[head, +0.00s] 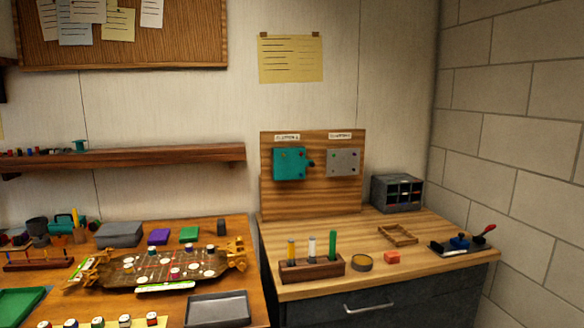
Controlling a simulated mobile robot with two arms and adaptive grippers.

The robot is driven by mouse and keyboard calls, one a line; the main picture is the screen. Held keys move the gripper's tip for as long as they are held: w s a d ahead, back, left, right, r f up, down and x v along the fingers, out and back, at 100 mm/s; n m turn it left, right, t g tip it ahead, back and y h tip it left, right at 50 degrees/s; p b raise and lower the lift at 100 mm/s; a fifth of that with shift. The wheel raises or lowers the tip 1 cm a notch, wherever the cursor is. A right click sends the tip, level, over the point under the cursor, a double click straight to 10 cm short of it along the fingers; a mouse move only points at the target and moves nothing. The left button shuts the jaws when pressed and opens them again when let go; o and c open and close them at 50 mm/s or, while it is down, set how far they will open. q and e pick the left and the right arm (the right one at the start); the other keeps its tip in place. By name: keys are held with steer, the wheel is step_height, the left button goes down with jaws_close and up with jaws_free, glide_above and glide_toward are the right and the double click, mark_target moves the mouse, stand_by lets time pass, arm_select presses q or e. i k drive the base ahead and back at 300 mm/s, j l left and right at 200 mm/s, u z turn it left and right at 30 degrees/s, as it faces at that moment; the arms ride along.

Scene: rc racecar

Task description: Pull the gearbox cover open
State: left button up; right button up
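A wooden panel (310,198) stands upright at the back of the right workbench. On it is a teal box-like cover (289,163) with small coloured dots and a dark knob on its right side. To its right is a flat grey plate (343,162), also with small coloured dots. Each has a small white label above it, too small to read, so I cannot tell for sure which one is the gearbox cover. The teal one looks closed. Neither of my grippers shows in the head view.
The right workbench (370,245) carries a wooden rack (312,268) of tubes, a round tin (362,263), a red block (392,257), a wooden frame (398,235), a dark tray (460,245) and a drawer unit (397,192). Bare wood lies before the panel. The left bench is crowded.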

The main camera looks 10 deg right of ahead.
mark_target(287, 167)
steer(key=i+l+z, duration=0.2)
steer(key=i+l, duration=0.15)
steer(key=l, duration=0.25)
steer(key=i+l+z, duration=0.15)
steer(key=i+l, duration=0.2)
steer(key=l, duration=0.15)
